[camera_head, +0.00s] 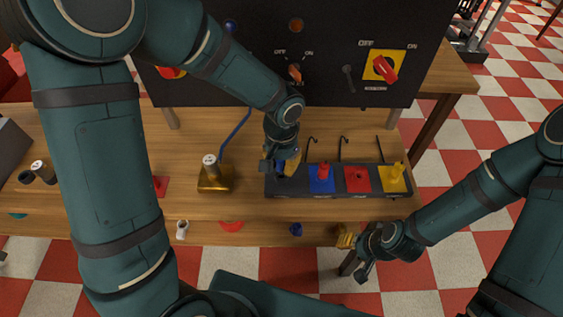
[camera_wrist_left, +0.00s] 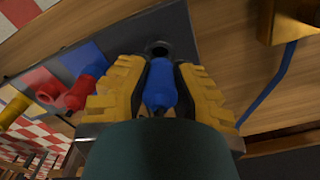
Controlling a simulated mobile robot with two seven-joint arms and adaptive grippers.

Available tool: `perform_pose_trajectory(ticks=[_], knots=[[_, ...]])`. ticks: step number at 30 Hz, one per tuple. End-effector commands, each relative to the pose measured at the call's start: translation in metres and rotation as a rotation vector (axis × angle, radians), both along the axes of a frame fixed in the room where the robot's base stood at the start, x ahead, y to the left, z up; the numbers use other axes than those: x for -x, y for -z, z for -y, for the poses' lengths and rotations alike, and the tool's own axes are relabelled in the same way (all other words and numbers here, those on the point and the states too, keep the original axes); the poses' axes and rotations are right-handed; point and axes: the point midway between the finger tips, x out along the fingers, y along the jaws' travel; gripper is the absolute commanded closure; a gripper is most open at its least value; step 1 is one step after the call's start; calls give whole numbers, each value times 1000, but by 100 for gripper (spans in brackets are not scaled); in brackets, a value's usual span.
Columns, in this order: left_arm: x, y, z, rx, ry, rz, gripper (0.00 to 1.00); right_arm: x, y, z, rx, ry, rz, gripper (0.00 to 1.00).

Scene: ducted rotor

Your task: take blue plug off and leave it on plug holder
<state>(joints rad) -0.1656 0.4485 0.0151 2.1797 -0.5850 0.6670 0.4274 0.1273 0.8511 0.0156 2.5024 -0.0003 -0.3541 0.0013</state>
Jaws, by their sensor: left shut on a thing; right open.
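My left gripper (camera_head: 279,165) is over the left end of the dark plug holder (camera_head: 287,189). In the left wrist view, its yellow fingers (camera_wrist_left: 158,82) are shut on the blue plug (camera_wrist_left: 160,88). The plug's tip points toward a round dark hole in the holder (camera_wrist_left: 185,35); I cannot tell whether it touches. In the head view the gripper mostly hides the plug. On the holder, a red plug (camera_head: 323,171) stands on the blue square, with a red square and a yellow plug (camera_head: 397,170) further right. My right gripper (camera_head: 364,268) is open and empty, in front of the table.
A brass block (camera_head: 215,181) stands left of the holder, beside a blue cable (camera_head: 236,133). The black panel (camera_head: 330,75) with switches rises behind. Thin black hooks (camera_head: 342,147) stand behind the holder. Small parts, including a blue one (camera_head: 296,229), lie along the front.

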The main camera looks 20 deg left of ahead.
Motion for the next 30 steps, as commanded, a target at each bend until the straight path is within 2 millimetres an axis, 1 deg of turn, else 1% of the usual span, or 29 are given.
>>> perform_pose_trajectory(ticks=[17,30], knots=[[0,1,0,0,0,0,100,0,2,0,0,0,0,53],[0,10,0,0,0,0,100,0,10,0,0,0,0,53]])
